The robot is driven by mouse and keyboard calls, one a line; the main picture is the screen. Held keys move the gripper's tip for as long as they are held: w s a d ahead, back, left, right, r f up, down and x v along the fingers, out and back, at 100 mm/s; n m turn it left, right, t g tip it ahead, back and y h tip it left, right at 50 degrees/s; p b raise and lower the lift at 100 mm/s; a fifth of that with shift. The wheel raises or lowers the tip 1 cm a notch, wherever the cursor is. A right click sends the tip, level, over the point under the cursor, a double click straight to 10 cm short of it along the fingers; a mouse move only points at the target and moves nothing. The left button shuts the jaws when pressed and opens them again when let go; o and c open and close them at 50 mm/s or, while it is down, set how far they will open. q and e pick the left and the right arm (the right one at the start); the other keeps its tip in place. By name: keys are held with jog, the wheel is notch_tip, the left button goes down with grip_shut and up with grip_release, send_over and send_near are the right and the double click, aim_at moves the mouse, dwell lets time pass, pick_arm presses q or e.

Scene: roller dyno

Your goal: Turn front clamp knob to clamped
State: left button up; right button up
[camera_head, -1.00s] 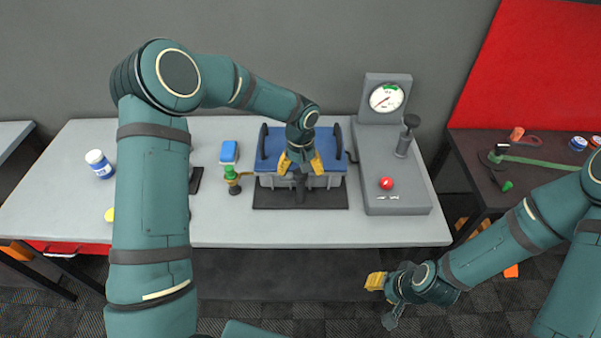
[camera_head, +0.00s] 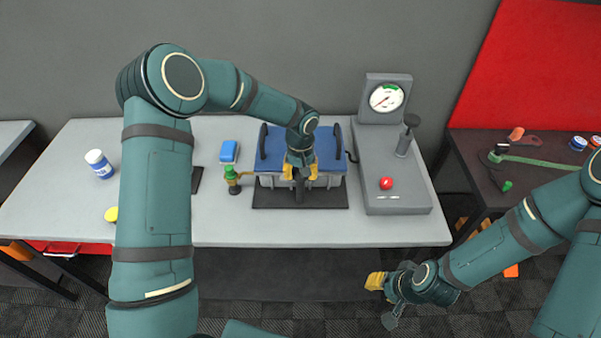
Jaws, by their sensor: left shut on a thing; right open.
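The roller dyno unit is a grey box with a blue top (camera_head: 272,148) and black side handles, on a dark base plate (camera_head: 325,200) at the middle of the table. A dark front clamp post (camera_head: 299,192) stands at the middle of its front side. My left gripper (camera_head: 300,174) reaches down over the unit's front, its yellow fingers shut on the front clamp knob at the top of this post. The fingers and wrist hide most of the knob, so its turn position cannot be read. My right gripper (camera_head: 376,285) is open and empty, in front of the table.
A grey console with a gauge (camera_head: 386,97), a lever (camera_head: 407,135) and a red button (camera_head: 386,183) stands to the right. A green-topped fitting (camera_head: 231,175) and blue block (camera_head: 229,151) are left of the unit.

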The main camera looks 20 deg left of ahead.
pick_arm(q)
jog(key=shift+m, duration=0.3)
jog(key=m+b, duration=0.1)
jog(key=m, duration=0.6)
jog(key=shift+m+b, duration=0.3)
jog(key=m, duration=0.4)
jog(key=shift+m, duration=0.3)
jog(key=m, duration=0.4)
jog(key=shift+m, duration=0.4)
jog(key=o, duration=1.2)
